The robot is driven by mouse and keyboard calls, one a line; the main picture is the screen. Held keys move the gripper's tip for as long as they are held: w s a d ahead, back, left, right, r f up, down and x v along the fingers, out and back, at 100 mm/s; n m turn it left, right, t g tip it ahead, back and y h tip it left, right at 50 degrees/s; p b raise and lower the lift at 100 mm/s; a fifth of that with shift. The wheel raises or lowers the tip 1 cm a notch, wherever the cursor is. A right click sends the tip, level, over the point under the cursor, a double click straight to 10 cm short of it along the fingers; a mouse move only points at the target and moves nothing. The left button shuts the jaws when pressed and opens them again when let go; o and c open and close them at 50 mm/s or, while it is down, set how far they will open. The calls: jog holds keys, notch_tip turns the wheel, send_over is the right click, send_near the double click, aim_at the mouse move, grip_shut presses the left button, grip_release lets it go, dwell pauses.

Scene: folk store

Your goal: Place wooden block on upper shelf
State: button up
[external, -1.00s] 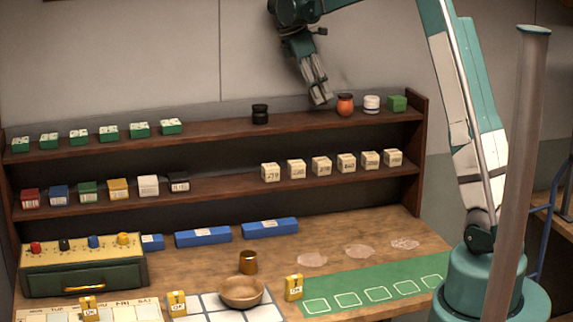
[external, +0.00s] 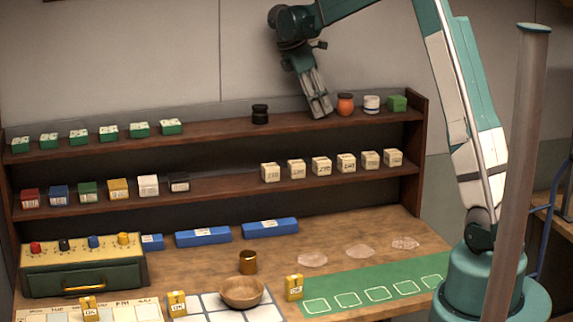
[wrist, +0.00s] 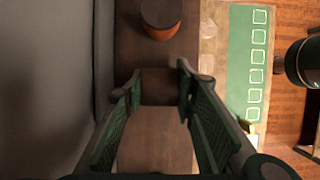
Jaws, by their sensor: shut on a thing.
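My gripper (external: 319,112) points down at the upper shelf (external: 215,128), between a black jar and an orange jar. In the wrist view my gripper (wrist: 159,80) is shut on a brown wooden block (wrist: 159,90), held between its two green-padded fingers. In the external view the block cannot be made out against the dark shelf. The fingertips are at about shelf height there; whether the block touches the board cannot be told.
The black jar (external: 260,115) stands left of my gripper. Several green-and-white boxes line the shelf's left. The lower shelf (external: 225,185) holds several small boxes.

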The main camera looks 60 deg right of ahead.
jog(key=o, duration=0.9)
jog(key=shift+f, duration=0.1)
jog(key=shift+r, duration=0.2)
jog(key=b+v, duration=0.1)
jog(key=v, duration=1.1)
